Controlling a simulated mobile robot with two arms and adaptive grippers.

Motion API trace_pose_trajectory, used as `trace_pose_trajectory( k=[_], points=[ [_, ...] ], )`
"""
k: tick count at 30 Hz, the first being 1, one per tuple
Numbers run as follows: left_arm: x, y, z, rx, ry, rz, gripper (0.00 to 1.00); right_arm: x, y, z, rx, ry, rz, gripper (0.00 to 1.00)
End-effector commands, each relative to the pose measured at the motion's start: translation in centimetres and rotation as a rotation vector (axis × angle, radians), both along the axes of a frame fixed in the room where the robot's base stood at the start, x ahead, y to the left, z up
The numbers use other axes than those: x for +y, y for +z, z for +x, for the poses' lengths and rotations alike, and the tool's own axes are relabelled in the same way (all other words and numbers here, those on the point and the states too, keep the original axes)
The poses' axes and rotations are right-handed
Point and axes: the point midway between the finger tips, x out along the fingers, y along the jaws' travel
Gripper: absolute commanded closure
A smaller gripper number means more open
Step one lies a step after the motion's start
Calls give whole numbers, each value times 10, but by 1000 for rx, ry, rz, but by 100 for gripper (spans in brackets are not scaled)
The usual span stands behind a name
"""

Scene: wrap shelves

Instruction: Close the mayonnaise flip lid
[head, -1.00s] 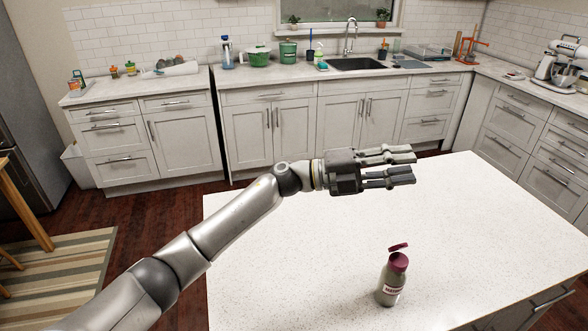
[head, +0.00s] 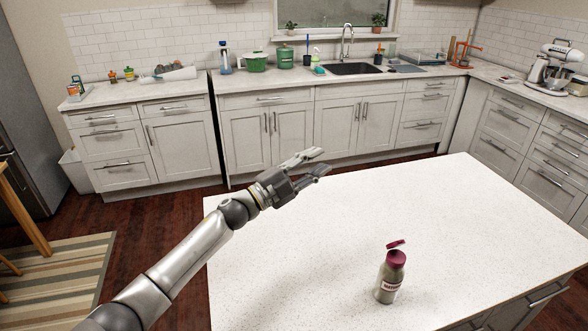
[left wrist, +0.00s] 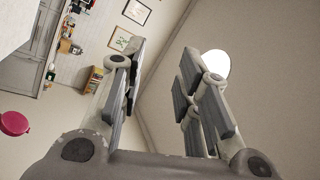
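The mayonnaise bottle (head: 388,282) stands upright on the white island counter (head: 300,240), near its front side. It has a pale body, a label and a dark red cap. Its flip lid (head: 396,244) is raised, tilted above the cap. My left gripper (head: 323,162) is above the counter's far left part, well behind and to the left of the bottle, touching nothing. In the left wrist view its fingers (left wrist: 163,62) are apart with nothing between them. My right gripper is not in view.
The counter around the bottle is clear. A pink-red round thing (left wrist: 14,123) shows at the left edge of the left wrist view; I cannot tell what it is. Behind the island are cabinets with a sink (head: 355,68), a green pot (head: 257,62) and a stand mixer (head: 560,62).

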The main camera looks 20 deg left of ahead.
Motion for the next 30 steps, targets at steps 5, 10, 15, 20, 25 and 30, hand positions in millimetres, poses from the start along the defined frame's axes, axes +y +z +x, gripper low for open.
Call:
trace_pose_trajectory(
  k=[5,10,15,20,25,30],
  points=[
    [28,-14,5,44,69,-27,70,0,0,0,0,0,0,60],
    [43,-22,8,67,107,-41,70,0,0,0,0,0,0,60],
    [49,-24,9,75,121,-47,70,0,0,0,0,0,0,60],
    [49,-24,9,75,121,-47,70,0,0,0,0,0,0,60],
    [49,-24,9,75,120,-45,70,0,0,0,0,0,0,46],
    [51,-28,9,82,126,-45,70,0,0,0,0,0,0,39]
  ],
)
